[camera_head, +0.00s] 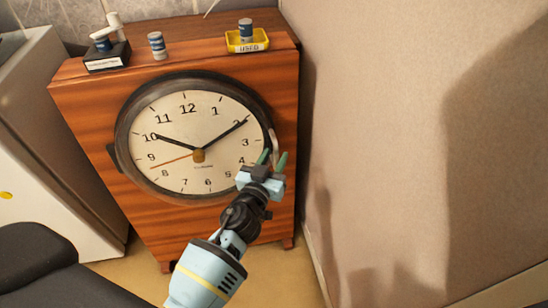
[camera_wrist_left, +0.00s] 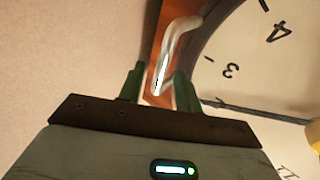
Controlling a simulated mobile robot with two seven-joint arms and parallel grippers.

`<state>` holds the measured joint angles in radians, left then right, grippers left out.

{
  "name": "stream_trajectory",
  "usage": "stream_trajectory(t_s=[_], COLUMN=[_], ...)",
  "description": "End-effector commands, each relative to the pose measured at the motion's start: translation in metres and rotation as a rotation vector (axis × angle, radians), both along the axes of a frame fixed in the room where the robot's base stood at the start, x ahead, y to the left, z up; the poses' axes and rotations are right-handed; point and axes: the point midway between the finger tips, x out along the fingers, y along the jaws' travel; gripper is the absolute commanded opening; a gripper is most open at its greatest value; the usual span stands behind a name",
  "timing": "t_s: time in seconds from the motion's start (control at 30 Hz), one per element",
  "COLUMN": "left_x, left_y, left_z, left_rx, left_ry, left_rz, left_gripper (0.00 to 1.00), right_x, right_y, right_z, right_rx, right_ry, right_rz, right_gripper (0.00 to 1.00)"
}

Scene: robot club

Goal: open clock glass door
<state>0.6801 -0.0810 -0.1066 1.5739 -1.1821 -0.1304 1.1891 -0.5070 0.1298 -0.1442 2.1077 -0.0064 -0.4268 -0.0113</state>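A large round clock (camera_head: 194,136) with a dark rim and cream face is set in the front of a wooden cabinet. Its glass door lies over the face and looks closed. A pale metal handle (camera_head: 272,137) stands at the right rim; it also shows in the left wrist view (camera_wrist_left: 178,45). My left gripper (camera_head: 272,157) is at the clock's right edge, by the handle. In the left wrist view its dark green fingers are spread, with the handle's lower end between their tips and gaps beside it. My right gripper is out of view.
The wooden cabinet (camera_head: 85,110) carries a yellow tray (camera_head: 247,41) with a can, another can (camera_head: 157,46) and a small dark stand (camera_head: 106,58) on top. A beige wall (camera_head: 400,130) stands close on the right. A pale appliance (camera_head: 55,150) stands on the left.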

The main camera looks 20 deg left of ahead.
Motion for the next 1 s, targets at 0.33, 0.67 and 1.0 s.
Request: stream_trajectory(t_s=[0.33, 0.67, 1.0], left_x=[0.0047, 0.0045, 0.0013], left_y=[0.0002, 0.0003, -0.0006], left_z=[0.0002, 0.0001, 0.0005], left_rx=[0.0, 0.0, -0.001], left_ry=[0.0, 0.0, 0.0], left_rz=[0.0, 0.0, -0.006], left_gripper=[0.34, 0.0, 0.0], right_x=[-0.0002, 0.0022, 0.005], right_y=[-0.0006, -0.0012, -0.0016], right_z=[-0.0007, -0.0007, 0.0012], right_rx=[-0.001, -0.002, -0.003], right_ry=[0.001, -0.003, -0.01], right_rz=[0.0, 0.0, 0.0], right_gripper=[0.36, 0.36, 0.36])
